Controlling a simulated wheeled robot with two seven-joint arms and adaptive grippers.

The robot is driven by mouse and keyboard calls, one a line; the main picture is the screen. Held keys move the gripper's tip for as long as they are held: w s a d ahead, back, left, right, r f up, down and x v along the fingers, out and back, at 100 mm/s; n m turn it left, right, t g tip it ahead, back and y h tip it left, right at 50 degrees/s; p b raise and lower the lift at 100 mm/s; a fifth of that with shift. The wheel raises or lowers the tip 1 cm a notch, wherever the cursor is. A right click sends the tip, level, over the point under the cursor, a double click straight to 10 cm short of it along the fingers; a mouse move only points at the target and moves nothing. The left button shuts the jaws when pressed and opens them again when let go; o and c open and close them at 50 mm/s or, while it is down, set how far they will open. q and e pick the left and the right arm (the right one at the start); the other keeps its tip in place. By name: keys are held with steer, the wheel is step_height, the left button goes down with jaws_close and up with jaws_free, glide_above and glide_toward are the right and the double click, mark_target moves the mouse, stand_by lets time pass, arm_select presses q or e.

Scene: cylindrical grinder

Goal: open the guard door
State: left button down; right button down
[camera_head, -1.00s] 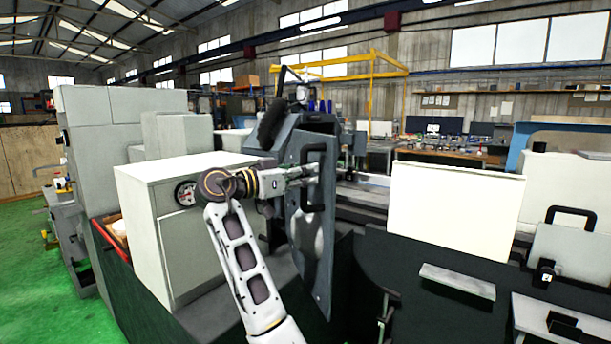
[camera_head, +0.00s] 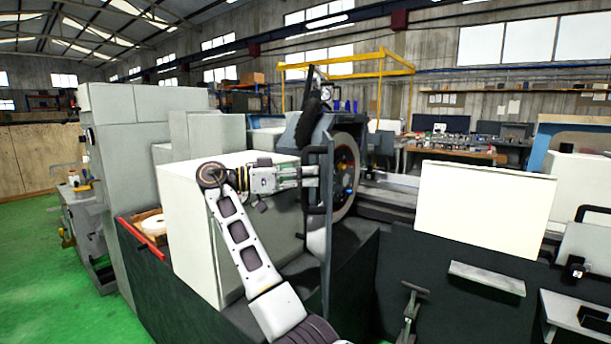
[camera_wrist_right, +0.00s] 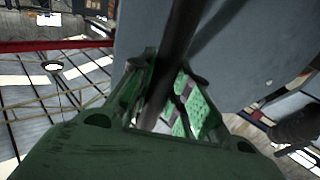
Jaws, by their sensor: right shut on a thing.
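The guard door (camera_head: 327,240) is a grey metal panel, seen nearly edge-on in the head view. It stands swung out from the grinder's housing, and the round grinding wheel (camera_head: 347,165) shows behind it. My right gripper (camera_head: 312,176) is at the door's left face, shut on its dark handle. In the right wrist view the handle (camera_wrist_right: 178,40) is a dark bar running between the green fingers (camera_wrist_right: 160,100), with the grey door panel (camera_wrist_right: 250,50) beside it. My left gripper is out of view.
A white cabinet (camera_head: 190,235) stands left of the door, close to my right arm. A cream panel (camera_head: 485,210) and a grey plate (camera_head: 487,278) are to the right. Green floor (camera_head: 90,310) is clear at the lower left.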

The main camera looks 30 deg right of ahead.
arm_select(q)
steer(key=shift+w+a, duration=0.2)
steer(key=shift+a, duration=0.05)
arm_select(e)
steer(key=shift+w+a+f, duration=0.1)
steer(key=shift+w+a, duration=0.1)
steer(key=shift+a, duration=0.1)
steer(key=c, duration=1.3)
jaws_free()
steer(key=shift+s, duration=0.1)
steer(key=shift+v, duration=3.75)
